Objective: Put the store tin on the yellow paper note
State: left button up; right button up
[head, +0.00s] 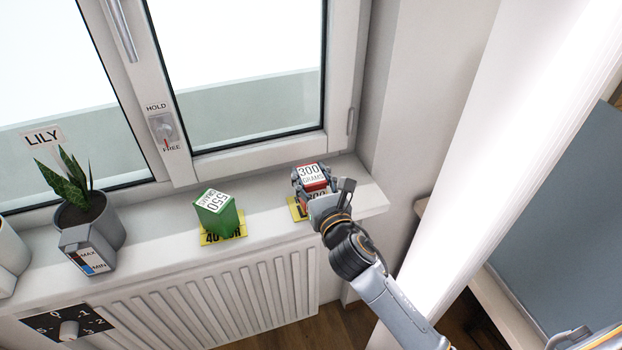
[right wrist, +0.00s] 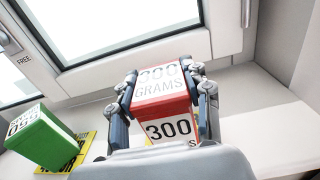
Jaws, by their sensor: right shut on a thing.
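A red tin (head: 315,186) with a white top marked 300 GRAMS is at the right end of the window sill. My right gripper (head: 322,190) is shut on it, with one finger on each side. The red tin also fills the middle of the right wrist view (right wrist: 163,112). A yellow paper note (head: 296,210) shows partly beside and below it; the gripper hides the rest. I cannot tell whether the tin touches the note. A green tin (head: 227,220) marked 550 GRAMS stands on another yellow note (head: 224,238). My left gripper is not in view.
The white window sill (head: 264,219) has free room between the two tins. A potted plant (head: 75,190) and a grey container (head: 87,252) marked MAX and MIN stand at the left. The window frame is behind, a radiator (head: 240,295) below.

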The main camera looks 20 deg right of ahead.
jog(key=shift+f, duration=0.3)
jog(key=shift+f, duration=0.15)
jog(key=o, duration=1.4)
jog(key=shift+s, duration=0.1)
